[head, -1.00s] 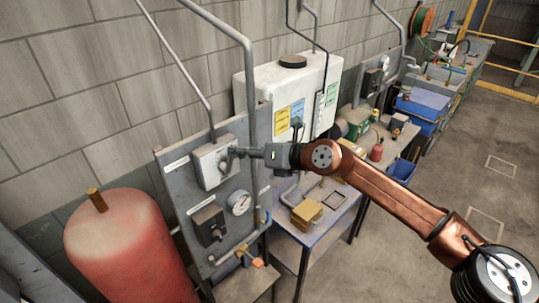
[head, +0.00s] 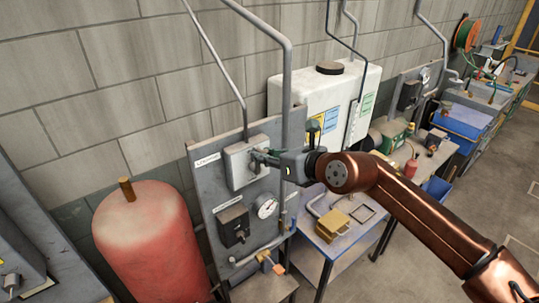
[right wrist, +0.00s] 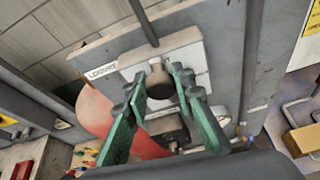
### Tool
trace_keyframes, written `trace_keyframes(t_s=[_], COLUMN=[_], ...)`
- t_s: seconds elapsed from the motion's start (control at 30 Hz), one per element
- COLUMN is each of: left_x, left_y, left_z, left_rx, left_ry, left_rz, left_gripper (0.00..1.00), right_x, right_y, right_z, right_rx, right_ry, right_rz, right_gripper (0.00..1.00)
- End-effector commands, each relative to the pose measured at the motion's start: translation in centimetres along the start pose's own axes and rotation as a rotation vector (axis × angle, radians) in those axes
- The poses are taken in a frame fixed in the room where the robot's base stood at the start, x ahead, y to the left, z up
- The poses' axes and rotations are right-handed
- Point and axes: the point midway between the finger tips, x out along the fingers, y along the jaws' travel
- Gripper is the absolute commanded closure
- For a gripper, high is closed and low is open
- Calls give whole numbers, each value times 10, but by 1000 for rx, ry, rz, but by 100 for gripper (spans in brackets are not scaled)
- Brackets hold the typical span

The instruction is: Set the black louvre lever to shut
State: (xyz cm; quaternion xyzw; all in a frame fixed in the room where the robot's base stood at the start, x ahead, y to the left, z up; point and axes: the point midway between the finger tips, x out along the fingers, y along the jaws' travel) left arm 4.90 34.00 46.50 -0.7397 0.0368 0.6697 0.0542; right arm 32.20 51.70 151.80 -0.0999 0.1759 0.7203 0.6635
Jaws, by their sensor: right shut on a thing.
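The louvre control is a pale grey box (head: 236,174) near the top of a grey panel, beside a label reading LOUVRE (right wrist: 102,72). My right gripper (head: 258,160) is at the front of this box. In the right wrist view its green fingers stand on both sides of the dark, rounded end of the black lever (right wrist: 158,82), and it is shut on the lever. The lever's exact angle is hard to tell because the fingers hide much of it. My left gripper is not in view.
Below on the panel are a black switch box (head: 232,226), a round gauge (head: 265,207) and a pipe with an orange-handled valve. A red tank (head: 150,245) stands to the left. A workbench (head: 340,238) and white tank (head: 315,95) are to the right. Open floor lies farther right.

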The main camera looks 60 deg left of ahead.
Motion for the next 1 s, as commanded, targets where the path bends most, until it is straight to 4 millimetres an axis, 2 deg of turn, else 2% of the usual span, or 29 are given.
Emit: trace_keyframes(t_s=[0.13,0.17,0.4,0.77,0.87,1.0], left_x=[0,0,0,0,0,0], left_y=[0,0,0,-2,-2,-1], left_z=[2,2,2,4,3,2], left_rx=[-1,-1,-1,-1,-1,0], left_ry=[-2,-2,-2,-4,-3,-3], left_rz=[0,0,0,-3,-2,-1], left_gripper=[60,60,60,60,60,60], right_x=[2,2,0,-6,-19,-48], right_y=[2,2,1,-1,-2,-2], right_z=[-4,-4,-3,-1,0,0], right_rx=[0,0,2,2,1,2], right_ry=[7,7,5,2,1,1], right_rz=[4,4,2,0,-1,-1], right_gripper=[100,76,60,60,60,60])
